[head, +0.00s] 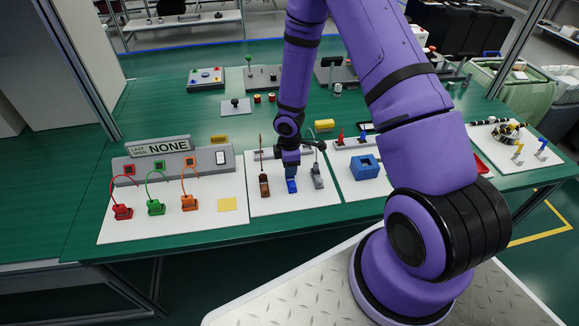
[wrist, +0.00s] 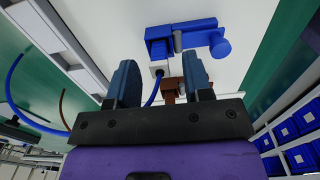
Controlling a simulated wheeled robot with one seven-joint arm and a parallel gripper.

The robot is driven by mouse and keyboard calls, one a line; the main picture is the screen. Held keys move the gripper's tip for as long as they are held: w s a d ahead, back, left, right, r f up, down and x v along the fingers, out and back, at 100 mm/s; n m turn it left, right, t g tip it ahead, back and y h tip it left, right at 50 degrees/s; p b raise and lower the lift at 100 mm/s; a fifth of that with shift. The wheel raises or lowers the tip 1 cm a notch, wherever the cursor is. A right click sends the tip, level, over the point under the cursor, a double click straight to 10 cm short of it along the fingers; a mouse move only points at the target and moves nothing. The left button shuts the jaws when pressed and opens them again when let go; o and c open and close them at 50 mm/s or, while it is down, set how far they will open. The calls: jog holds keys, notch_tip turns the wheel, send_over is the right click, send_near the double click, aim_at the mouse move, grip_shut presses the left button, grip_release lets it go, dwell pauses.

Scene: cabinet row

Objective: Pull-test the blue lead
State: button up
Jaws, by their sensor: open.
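A blue block (head: 291,185) stands on the middle white board in the head view, between a brown block (head: 264,185) and a grey one (head: 317,178). My gripper (head: 290,160) points down just above the blue block. In the wrist view my gripper (wrist: 160,65) is open, its two dark fingers apart. A blue fixture (wrist: 185,38) with a round end lies beyond the fingertips. A blue lead (wrist: 151,96) shows between the fingers, meeting a small pale connector (wrist: 159,69). A blue cable (wrist: 14,98) also curves at the left. Contact with the fingers cannot be told.
A brown part (wrist: 174,90) sits close behind the right finger. Left of the middle board are red (head: 122,212), green (head: 155,207) and orange (head: 189,202) plugs with leads. A board with a blue open box (head: 364,168) is to the right.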

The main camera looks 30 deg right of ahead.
notch_tip(320, 180, up, 10)
dwell(0.4)
jog(key=s+d+r+m+t+h, duration=0.1)
jog(key=s+r+m, duration=0.3)
jog(key=r, duration=0.9)
jog(key=s+d+r+m+t+h, duration=0.1)
jog(key=s+r+m, duration=0.2)
jog(key=r, duration=1)
jog(key=s+a+r+m+t+y, duration=0.1)
jog(key=s+a+r+m, duration=0.1)
jog(key=s+r, duration=0.4)
jog(key=s+a+r+m+t+y, duration=0.1)
jog(key=s+r+m, duration=0.4)
jog(key=s, duration=0.8)
jog(key=shift+s+a+r+t, duration=0.25)
jog(key=shift+a+r+t, duration=0.3)
jog(key=shift+r, duration=0.35)
